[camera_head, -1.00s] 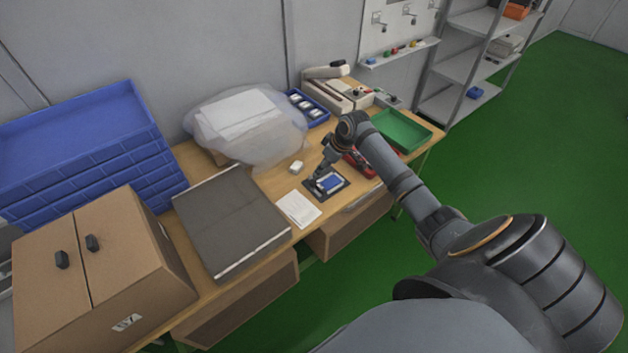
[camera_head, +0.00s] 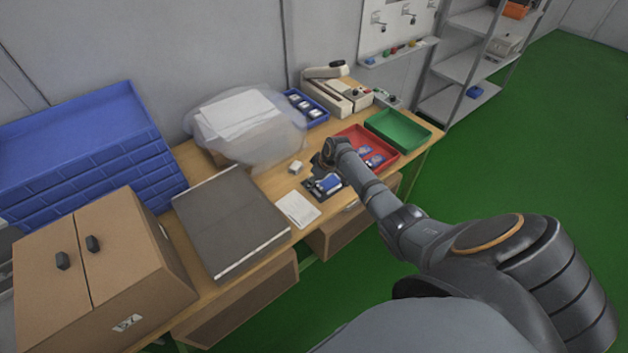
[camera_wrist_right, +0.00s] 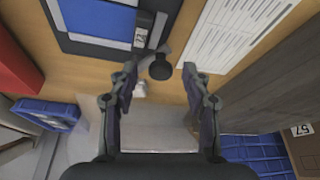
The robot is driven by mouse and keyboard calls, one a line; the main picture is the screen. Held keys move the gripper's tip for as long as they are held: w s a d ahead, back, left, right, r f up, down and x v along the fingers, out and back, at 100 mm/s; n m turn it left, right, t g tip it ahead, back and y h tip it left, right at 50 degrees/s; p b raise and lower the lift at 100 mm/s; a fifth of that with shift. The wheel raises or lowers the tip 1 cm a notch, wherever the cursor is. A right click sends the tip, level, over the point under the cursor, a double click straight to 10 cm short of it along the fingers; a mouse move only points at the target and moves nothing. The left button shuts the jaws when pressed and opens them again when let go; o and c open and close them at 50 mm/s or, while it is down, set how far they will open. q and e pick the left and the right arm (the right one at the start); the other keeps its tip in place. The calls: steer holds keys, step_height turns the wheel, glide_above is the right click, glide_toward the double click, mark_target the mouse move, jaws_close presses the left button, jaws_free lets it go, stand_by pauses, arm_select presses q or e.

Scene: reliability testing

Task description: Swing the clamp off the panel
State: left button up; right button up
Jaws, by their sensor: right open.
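The blue panel (camera_head: 329,183) sits on a dark fixture on the bench, partly covered by my right gripper in the head view. In the right wrist view the panel (camera_wrist_right: 95,18) is at the upper left. A grey clamp arm (camera_wrist_right: 164,50) shows beside the fixture's edge, with a round black knob (camera_wrist_right: 160,69) at its near end. My right gripper (camera_wrist_right: 158,74) is open, with the knob between its fingertips and a gap on both sides. In the head view the right gripper (camera_head: 322,167) is low over the fixture's far edge. My left gripper is not in view.
A red tray (camera_head: 385,143) with blue pieces and a green tray (camera_head: 412,128) are right of the fixture. A white sheet (camera_head: 298,208) lies to its left, near a dark grey slab (camera_head: 228,222). A small white block (camera_head: 296,167) stands behind.

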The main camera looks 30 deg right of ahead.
steer(key=shift+c, duration=0.5)
jaws_close()
steer(key=shift+a, duration=0.1)
